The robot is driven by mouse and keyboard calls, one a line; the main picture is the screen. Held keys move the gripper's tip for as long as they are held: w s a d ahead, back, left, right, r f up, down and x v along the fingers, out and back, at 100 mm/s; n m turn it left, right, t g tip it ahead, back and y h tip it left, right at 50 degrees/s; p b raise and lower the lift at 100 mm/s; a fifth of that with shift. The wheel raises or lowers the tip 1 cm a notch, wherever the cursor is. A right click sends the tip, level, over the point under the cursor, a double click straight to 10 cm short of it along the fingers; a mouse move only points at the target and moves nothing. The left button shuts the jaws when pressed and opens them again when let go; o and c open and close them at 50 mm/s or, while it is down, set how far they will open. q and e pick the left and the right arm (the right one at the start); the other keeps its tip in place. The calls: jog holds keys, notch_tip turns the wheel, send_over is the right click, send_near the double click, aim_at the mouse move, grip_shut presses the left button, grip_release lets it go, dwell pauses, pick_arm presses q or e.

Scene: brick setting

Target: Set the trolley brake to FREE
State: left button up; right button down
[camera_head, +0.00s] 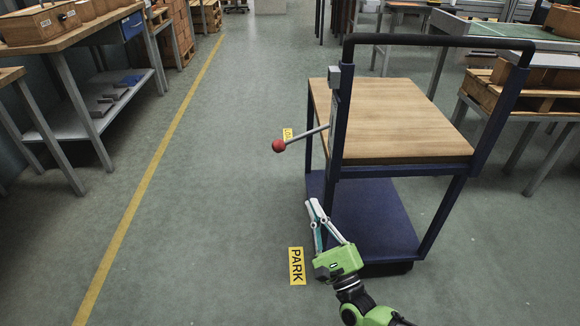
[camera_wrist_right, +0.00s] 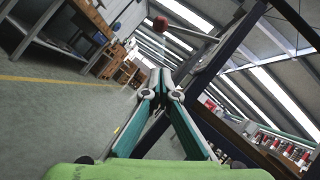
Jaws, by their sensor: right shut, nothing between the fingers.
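The trolley (camera_head: 400,112) has a blue frame, a wooden top deck, a lower blue shelf and a black push handle. Its brake lever (camera_head: 309,136) sticks out from the near-left post toward the left, ending in a red ball knob (camera_head: 279,146). The knob also shows at the top of the right wrist view (camera_wrist_right: 161,23). A yellow PARK label (camera_head: 296,266) shows below the lever; another yellow label (camera_head: 288,133) is partly hidden behind the lever, its text unreadable. My right gripper (camera_head: 314,204) is shut and empty, below the knob and apart from it. My left gripper is out of view.
A workbench (camera_head: 90,30) with wooden boxes stands at the left. Tables and pallets (camera_head: 485,90) stand close behind the trolley's right side. The green floor between the yellow line (camera_head: 150,170) and the trolley is clear.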

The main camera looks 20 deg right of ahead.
aim_at(300, 136)
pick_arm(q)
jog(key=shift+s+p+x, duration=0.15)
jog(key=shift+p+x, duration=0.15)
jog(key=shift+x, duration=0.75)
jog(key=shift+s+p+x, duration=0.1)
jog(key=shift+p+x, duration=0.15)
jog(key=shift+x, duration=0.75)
pick_arm(e)
jog(key=s+a+r+x, duration=0.1)
jog(key=r+x, duration=0.1)
jog(key=x, duration=1)
jog(key=shift+w+a, duration=0.3)
jog(key=shift+a, duration=0.1)
jog(key=shift+r, duration=0.15)
